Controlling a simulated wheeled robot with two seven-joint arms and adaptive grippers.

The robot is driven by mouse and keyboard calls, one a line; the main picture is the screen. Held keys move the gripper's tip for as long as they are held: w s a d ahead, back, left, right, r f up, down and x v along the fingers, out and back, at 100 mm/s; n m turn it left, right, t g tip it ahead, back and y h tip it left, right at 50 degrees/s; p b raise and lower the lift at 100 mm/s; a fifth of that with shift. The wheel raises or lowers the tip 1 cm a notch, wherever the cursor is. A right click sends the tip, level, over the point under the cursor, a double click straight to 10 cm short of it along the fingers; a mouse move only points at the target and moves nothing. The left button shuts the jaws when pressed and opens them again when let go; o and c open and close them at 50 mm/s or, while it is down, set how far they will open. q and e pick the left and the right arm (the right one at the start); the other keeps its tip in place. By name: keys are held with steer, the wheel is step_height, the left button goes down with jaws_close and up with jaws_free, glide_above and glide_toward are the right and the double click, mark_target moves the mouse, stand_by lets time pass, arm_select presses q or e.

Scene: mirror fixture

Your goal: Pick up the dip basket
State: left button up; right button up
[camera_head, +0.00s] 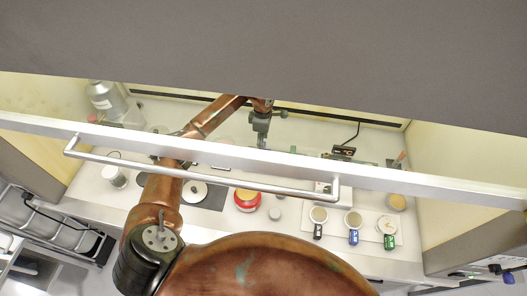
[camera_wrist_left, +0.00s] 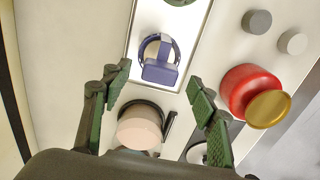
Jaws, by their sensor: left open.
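In the left wrist view, a blue-purple piece with a round ring and a broad flat tab (camera_wrist_left: 160,69) sits in a white-rimmed tray (camera_wrist_left: 131,40). It looks most like the dip basket, but I cannot be sure. My left gripper (camera_wrist_left: 160,90) is open and empty, with dark green finger pads on either side below the blue piece. A pale round-topped vessel with a dark handle (camera_wrist_left: 140,127) is nearer the palm, between the fingers. In the head view my left gripper (camera_head: 262,138) reaches behind the sash rail, which partly hides the fingers. My right gripper is not seen.
A metal sash rail with handle (camera_head: 260,184) crosses in front of the worktop. A red jar (camera_head: 247,201) stands near the middle. Several tagged cups stand on a board (camera_head: 337,240) at right. A metal bottle (camera_head: 107,98) stands at back left.

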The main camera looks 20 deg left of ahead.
arm_select(q)
step_height(320, 180, down, 3)
steer(key=shift+p, duration=0.35)
steer(key=shift+f, duration=0.1)
steer(key=shift+d, duration=0.1)
steer(key=c, duration=1.3)
jaws_close()
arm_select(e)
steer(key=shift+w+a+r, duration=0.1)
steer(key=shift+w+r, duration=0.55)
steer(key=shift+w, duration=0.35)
